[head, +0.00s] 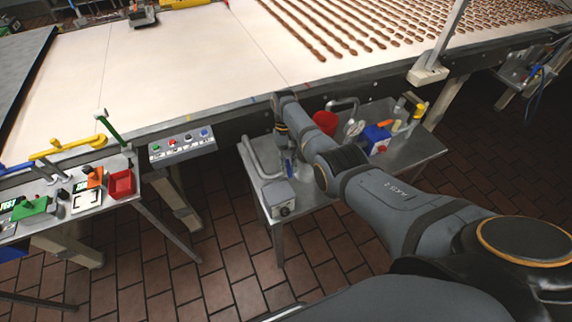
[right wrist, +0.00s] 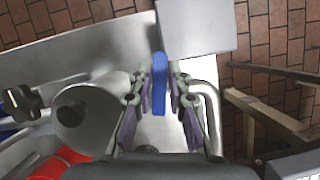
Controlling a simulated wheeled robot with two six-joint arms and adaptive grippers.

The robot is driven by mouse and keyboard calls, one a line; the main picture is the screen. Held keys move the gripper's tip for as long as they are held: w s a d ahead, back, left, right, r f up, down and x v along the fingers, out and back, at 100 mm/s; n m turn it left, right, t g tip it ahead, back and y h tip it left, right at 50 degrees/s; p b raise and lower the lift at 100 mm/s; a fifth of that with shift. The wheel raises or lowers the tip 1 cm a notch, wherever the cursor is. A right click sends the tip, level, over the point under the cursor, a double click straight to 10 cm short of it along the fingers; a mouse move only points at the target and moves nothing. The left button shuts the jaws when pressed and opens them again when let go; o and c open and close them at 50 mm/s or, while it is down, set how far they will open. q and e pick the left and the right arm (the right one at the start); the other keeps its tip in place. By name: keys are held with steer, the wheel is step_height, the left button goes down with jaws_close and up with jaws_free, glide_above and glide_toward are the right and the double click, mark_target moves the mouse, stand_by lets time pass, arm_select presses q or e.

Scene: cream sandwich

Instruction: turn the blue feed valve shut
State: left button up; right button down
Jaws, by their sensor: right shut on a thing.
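The blue valve handle (right wrist: 159,88) stands out in the right wrist view as a narrow upright bar between the fingers. My right gripper (right wrist: 160,80) is shut on it, with finger pads on both sides. In the head view the right arm comes in from the lower right, and its gripper (head: 289,163) is at the steel side table (head: 409,155), beside a bent grey pipe (head: 253,160). The gripper and arm hide most of the valve there. My left gripper does not show.
A grey box (head: 278,199) stands at the table's near left corner. A red container (head: 325,122) and a blue box (head: 376,138) stand on the table beyond my arm. The conveyor (head: 190,60) runs behind. A button panel (head: 182,145) is on its edge.

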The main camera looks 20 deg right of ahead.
mark_target(288, 163)
steer(key=shift+d+r+n+h, duration=0.1)
steer(key=shift+d+n+h, duration=0.3)
steer(key=shift+n, duration=0.8)
steer(key=shift+d, duration=0.1)
steer(key=c, duration=1.3)
jaws_free()
steer(key=v, duration=0.7)
steer(key=shift+w+r, duration=0.1)
steer(key=shift+r, duration=0.15)
steer(key=shift+f, duration=0.15)
